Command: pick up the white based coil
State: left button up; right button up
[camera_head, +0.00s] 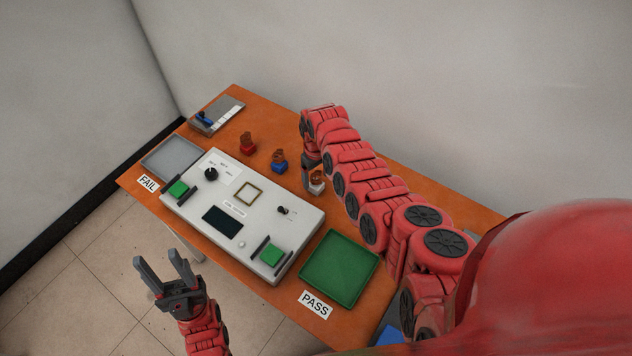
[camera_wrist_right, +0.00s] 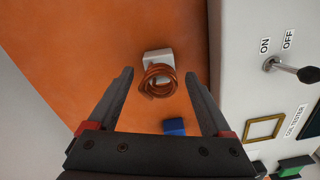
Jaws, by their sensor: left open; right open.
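The white based coil stands on the orange table, its white base (camera_wrist_right: 157,56) and copper loops (camera_wrist_right: 159,82) showing in the right wrist view. In the head view the white based coil (camera_head: 317,184) is partly hidden by my right gripper (camera_head: 310,168). In the right wrist view my right gripper (camera_wrist_right: 159,74) is open, with the coil between the line of its two fingertips and nothing gripped. My left gripper (camera_head: 162,262) is open and empty, off the table's front edge and far from the coil.
A red based coil (camera_head: 248,146) and a blue based coil (camera_head: 279,163) stand left of the white one. The coil tester (camera_head: 240,213) lies in front. A grey FAIL tray (camera_head: 171,158) is left, a green PASS tray (camera_head: 339,270) right. A grey device (camera_head: 217,116) sits at the back.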

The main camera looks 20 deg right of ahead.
grip_shut()
dwell(0.5)
